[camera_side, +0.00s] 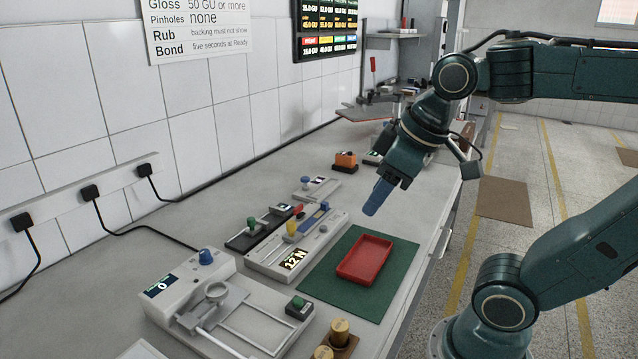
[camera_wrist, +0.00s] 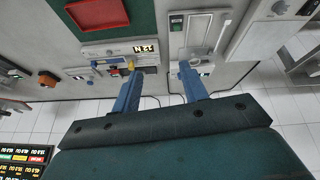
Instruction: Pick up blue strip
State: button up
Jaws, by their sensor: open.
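A narrow blue piece (camera_side: 313,219) lies along the white device with the 12 N display (camera_side: 293,259) in the side view. I cannot tell whether it is a loose strip or part of the device. My gripper (camera_side: 373,208) hangs in the air, above and to the right of that device, with blue fingers pointing down. In the wrist view my gripper (camera_wrist: 158,68) has its two blue fingers wide apart with nothing between them.
A red tray (camera_side: 364,260) lies on a green mat (camera_side: 337,286) at the bench's right edge. A white machine with a blue knob (camera_side: 206,257) stands front left. An orange block (camera_side: 345,160) is farther back. Black plugs line the wall.

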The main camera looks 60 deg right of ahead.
jog(key=w+d+r+n+g, duration=0.25)
jog(key=w+d+n, duration=0.3)
jog(key=w, duration=0.45)
jog(key=n+g, duration=0.3)
jog(key=n, duration=0.8)
send_over(323, 204)
notch_tip(323, 204, down, 14)
jog(key=r, duration=0.1)
jog(key=shift+s+f, duration=0.1)
jog(key=shift+f, duration=4.5)
jog(key=shift+f, duration=2.55)
